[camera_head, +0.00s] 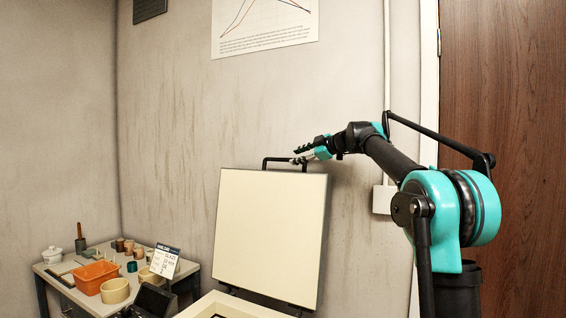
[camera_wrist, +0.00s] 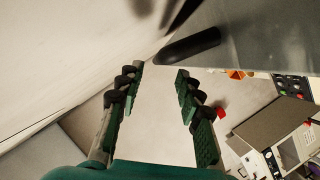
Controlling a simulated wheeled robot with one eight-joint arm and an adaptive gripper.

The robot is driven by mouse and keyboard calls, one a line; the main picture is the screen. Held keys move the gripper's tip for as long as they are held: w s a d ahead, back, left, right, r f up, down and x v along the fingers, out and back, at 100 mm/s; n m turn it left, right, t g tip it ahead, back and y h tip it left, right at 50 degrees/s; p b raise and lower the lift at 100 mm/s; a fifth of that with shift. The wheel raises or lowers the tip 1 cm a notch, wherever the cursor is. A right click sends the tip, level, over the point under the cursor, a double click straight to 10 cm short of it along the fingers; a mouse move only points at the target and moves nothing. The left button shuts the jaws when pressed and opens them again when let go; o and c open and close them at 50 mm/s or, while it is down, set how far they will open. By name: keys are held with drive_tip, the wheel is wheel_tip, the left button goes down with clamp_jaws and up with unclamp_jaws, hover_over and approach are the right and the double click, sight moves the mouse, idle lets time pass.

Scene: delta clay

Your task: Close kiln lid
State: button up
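The kiln lid (camera_head: 270,238) is a cream panel standing raised, nearly upright, above the kiln body (camera_head: 228,306). A black bar handle (camera_head: 285,159) sits on its top edge. My gripper (camera_head: 304,156) is at the right part of the handle; the head view does not show whether they touch. In the wrist view my gripper (camera_wrist: 158,76) has its two green-padded fingers apart, with nothing between them. The dark handle (camera_wrist: 190,46) lies just beyond the fingertips, toward the right finger, along the grey face of the lid (camera_wrist: 255,40).
A side table (camera_head: 65,290) at the left holds an orange basket (camera_head: 97,275), pots and a sign card (camera_head: 165,261). The wall is close behind the lid. The wrist view shows a box with a panel (camera_wrist: 290,150) at the lower right.

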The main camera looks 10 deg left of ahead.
sight(283, 161)
drive_tip(key=x, duration=0.8)
drive_tip(key=shift+w+a+f, duration=0.15)
drive_tip(key=shift+c, duration=0.5)
clamp_jaws()
